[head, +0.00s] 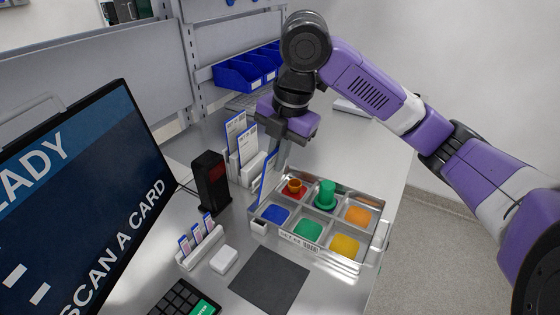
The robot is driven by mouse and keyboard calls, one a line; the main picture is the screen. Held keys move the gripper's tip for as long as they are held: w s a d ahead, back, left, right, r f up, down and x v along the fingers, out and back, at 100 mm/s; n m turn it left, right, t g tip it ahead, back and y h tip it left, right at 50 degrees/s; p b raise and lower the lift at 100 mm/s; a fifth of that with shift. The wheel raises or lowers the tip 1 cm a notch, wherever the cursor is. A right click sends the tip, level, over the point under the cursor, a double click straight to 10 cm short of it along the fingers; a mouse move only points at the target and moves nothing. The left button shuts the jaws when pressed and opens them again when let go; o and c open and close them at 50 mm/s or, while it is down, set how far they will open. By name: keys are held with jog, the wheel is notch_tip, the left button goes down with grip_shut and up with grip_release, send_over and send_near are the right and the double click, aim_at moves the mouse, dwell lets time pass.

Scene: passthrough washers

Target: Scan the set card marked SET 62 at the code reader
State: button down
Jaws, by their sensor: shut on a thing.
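My gripper (279,158) points down above the back left of the tray, shut on a blue-edged card (267,180). The card hangs upright, turned nearly edge-on, and its marking cannot be read. Its lower end is near the tray's left edge; I cannot tell if it touches. The code reader (211,182), a black upright box with a red window, stands to the left of the held card, apart from it. Two other set cards (235,129) and (248,143) stand in a white rack (247,170) behind; their print is too small to read.
A metal tray (375,213) holds coloured pieces in several compartments and bears a barcode label (299,243). A monitor (85,200) reads "SCAN A CARD". A small card holder (205,247), white block (224,260), dark mat (270,280) and keypad (184,300) lie in front. Blue bins (240,75) sit behind.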

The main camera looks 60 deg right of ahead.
jog(key=shift+s, duration=0.1)
jog(key=shift+w+f+b, duration=0.35)
jog(key=shift+f, duration=0.3)
jog(key=w+f+b, duration=0.5)
jog(key=f+b, duration=0.2)
jog(key=f, duration=0.1)
jog(key=shift+w+f, duration=0.25)
jog(key=shift+f, duration=0.1)
